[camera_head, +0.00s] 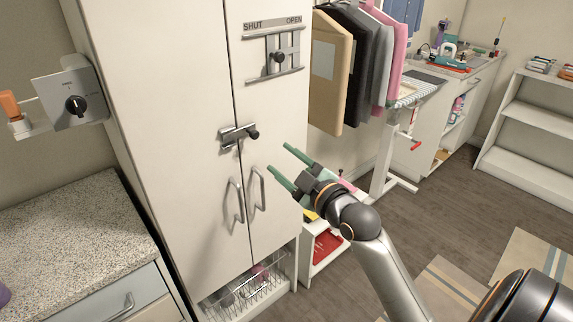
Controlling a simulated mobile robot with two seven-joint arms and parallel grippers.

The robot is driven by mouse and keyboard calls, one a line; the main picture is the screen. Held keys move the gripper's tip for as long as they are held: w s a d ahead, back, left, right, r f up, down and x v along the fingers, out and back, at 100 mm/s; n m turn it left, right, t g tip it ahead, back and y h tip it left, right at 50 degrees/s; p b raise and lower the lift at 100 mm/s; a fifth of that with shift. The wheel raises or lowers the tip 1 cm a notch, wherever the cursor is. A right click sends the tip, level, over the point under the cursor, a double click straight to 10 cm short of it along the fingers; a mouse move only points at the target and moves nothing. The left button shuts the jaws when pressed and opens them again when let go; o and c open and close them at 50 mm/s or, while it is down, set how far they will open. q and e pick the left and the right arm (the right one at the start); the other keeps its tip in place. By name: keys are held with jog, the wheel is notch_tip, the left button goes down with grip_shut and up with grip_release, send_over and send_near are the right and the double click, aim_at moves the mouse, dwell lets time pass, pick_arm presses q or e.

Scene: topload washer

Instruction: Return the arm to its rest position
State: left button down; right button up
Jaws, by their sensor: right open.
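My right gripper (280,158) has two green fingers spread apart with nothing between them. It is open in front of the right edge of the tall white cabinet (175,90), to the right of the door handles and apart from them in the picture. My right arm (385,265) comes in from the lower right, reaching up and left. My left gripper is not in view. Both cabinet doors look closed. A dark-knobbed latch (238,135) sits across the door seam, and a SHUT/OPEN slide panel (272,50) is above it on the right door.
A speckled counter (75,235) stands at the left. Clothes (350,60) hang right of the cabinet, by an ironing board (418,87). A low white unit with a red bin (326,245) is behind my arm. White shelves (530,120) stand right; open floor (470,205) lies between.

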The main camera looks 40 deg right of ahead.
jog(key=shift+s, duration=0.35)
dwell(0.3)
jog(key=s+a+f+m+g+y+p, duration=0.1)
jog(key=s+a+f+m+g, duration=0.15)
jog(key=f, duration=0.75)
jog(key=s+a+f+m+g, duration=0.1)
jog(key=s+a+f+g, duration=0.2)
jog(key=f, duration=0.6)
jog(key=s+a+f+m+g+y, duration=0.1)
jog(key=s+a+f, duration=0.4)
jog(key=s+f, duration=0.2)
jog(key=s+a+f+m+g+p, duration=0.1)
jog(key=s+a+f+m+g, duration=0.1)
jog(key=s+a+f, duration=0.4)
jog(key=shift+s+f+y, duration=0.4)
jog(key=shift+s+f, duration=0.5)
jog(key=shift+s, duration=0.25)
